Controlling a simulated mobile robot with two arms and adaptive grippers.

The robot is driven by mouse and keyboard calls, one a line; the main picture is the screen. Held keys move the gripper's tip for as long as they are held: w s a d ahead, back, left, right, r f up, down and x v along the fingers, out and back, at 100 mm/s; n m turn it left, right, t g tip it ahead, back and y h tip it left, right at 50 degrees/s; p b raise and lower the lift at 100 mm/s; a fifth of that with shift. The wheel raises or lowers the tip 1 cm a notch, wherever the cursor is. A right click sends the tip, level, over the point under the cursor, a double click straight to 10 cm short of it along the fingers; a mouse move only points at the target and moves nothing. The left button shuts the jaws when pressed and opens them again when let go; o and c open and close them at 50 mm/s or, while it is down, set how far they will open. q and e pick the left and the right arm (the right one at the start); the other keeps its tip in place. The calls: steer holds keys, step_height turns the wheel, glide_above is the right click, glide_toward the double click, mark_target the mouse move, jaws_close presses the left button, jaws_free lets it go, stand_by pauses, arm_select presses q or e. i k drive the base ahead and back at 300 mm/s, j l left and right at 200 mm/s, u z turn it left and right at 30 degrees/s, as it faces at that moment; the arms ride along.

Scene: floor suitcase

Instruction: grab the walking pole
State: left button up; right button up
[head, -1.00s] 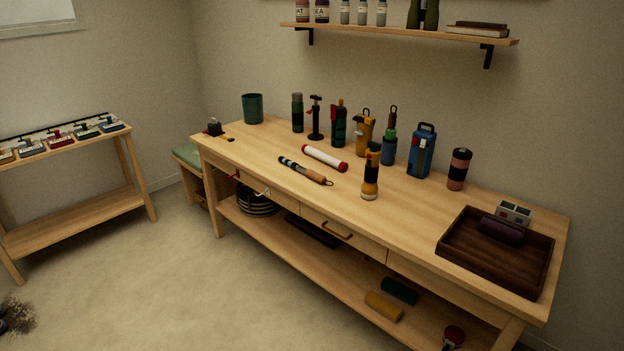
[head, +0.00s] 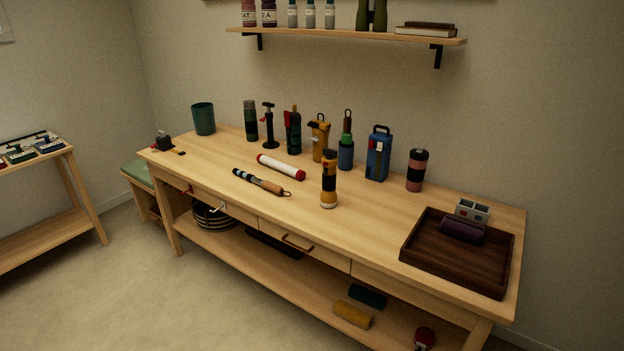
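A short pole (head: 247,177) lies on the wooden workbench (head: 380,229), near its front edge, left of the middle. It has a dark shaft with pale blue bands and a tan grip at its right end; it looks like a folded walking pole. A white tube with red ends (head: 281,166) lies just behind it. A yellow and black flashlight (head: 329,180) stands upright to its right. Neither of my grippers is in view.
Bottles and tools stand along the back, including a blue case (head: 379,154) and a teal cup (head: 203,119). A dark tray (head: 410,246) sits at the right end. A drawer handle (head: 297,243) juts from the bench front. The floor (head: 130,300) in front is clear.

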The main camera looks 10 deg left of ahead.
mark_target(266, 185)
steer(key=i+j+z, duration=0.3)
steer(key=j+z, duration=0.3)
steer(key=i+j+z, duration=0.15)
steer(key=j+z, duration=0.15)
steer(key=j, duration=0.25)
steer(key=i+j+z, duration=0.1)
steer(key=j+z, duration=0.15)
steer(key=j, duration=0.2)
